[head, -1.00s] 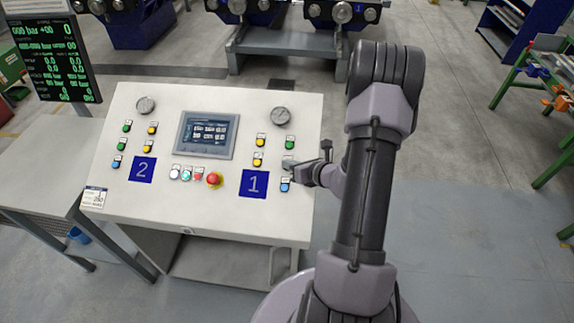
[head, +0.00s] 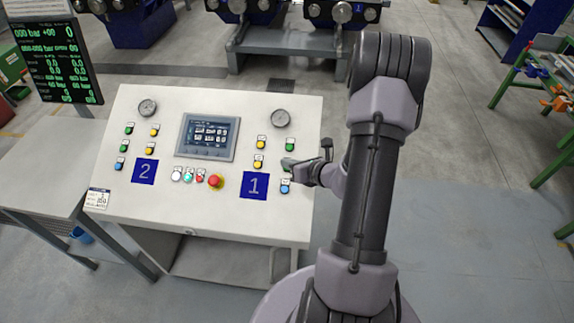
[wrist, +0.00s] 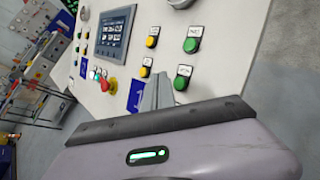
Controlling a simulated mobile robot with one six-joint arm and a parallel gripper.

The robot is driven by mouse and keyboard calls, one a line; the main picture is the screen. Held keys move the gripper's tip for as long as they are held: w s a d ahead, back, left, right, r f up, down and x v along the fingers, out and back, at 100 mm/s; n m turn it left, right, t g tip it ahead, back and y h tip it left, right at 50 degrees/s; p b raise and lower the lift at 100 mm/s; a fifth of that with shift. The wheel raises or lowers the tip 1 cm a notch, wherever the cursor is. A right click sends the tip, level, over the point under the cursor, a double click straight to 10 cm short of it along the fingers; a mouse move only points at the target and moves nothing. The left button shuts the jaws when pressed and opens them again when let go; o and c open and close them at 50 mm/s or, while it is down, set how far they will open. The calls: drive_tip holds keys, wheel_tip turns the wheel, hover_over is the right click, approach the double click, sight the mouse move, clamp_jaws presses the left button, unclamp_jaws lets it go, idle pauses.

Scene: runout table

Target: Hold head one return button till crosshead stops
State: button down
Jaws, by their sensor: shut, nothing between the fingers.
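The head one group, by the blue "1" plate (head: 255,184), is on the right of the sloped white console (head: 225,215). It has two yellow buttons (head: 258,161), a green button (head: 290,145) and a blue button (head: 285,187). My gripper (head: 287,164) is shut and empty over the panel, between the green and blue buttons. In the wrist view, a second green button (wrist: 181,77) shows just beyond the shut fingers (wrist: 156,96). I cannot tell whether they touch the panel. Button labels are too small to read surely. The blue button is hidden there.
A red emergency stop (head: 214,181) sits left of the "1" plate, below the screen (head: 207,137). Gauges (head: 281,118) are along the top. A grey table (head: 45,160) with a readout display (head: 58,62) stands left.

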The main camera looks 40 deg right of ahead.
drive_tip(key=r, duration=0.1)
drive_tip(key=p, duration=0.1)
drive_tip(key=a+r, duration=0.1)
drive_tip(key=shift+s+r, duration=0.35)
drive_tip(key=shift+s, duration=0.05)
